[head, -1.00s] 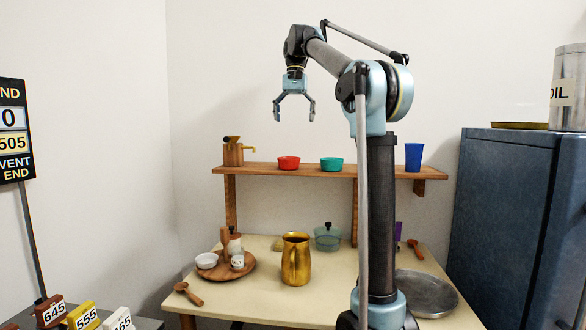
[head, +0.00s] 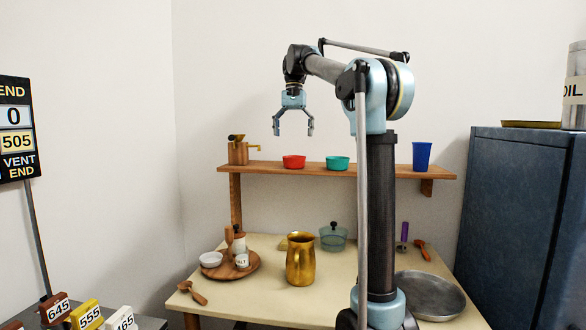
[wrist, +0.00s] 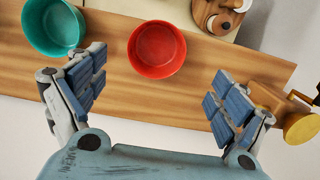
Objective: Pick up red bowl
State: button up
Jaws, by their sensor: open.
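The red bowl (head: 294,162) sits upright on the wooden wall shelf, between a wooden grinder and a teal bowl. My gripper (head: 293,133) is open and empty, pointing down above the shelf, over the red bowl in the head view. In the wrist view both fingers of my gripper (wrist: 156,98) are spread wide and touch nothing I can make out. The bowl looks empty.
The teal bowl (head: 338,163) stands just right of the red bowl, the grinder (head: 238,150) to its left. A blue cup (head: 421,156) stands at the right of the shelf (head: 380,171). A gold pitcher (head: 300,260) and a wooden tray (head: 245,268) are on the table below.

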aim_at(294, 157)
jog(key=shift+s+d+f, duration=0.1)
jog(key=shift+s+f, duration=0.1)
jog(key=shift+f, duration=1.3)
jog(key=shift+s+f, duration=0.15)
jog(key=shift+f, duration=1.4)
jog(key=shift+s+d+f, duration=0.1)
jog(key=shift+s+f, duration=0.1)
jog(key=shift+f, duration=1.3)
jog(key=shift+c, duration=0.6)
jog(key=c, duration=1)
